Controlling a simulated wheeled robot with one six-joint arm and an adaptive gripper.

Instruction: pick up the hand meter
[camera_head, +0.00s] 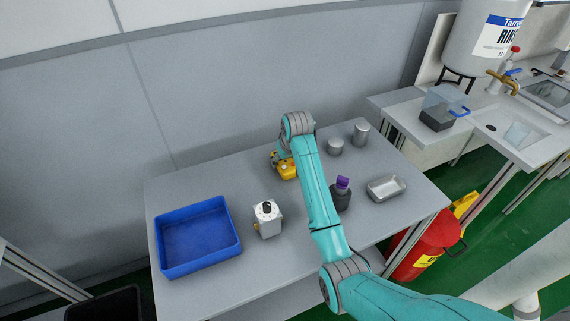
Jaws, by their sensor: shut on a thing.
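The hand meter, which I take to be the yellow object (289,171), is at the back middle of the grey table, partly hidden by my arm. My gripper (280,163) is at its upper left side, largely hidden behind my wrist, and is shut on it. I cannot tell whether the hand meter touches the table or is slightly above it.
A blue tray (198,270) is at the table's left, with a white box-shaped device (267,222) right of it. A dark bottle with a purple top (342,186), a metal tray (386,189) and two grey cylinders (361,134) (335,147) stand right of my arm.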

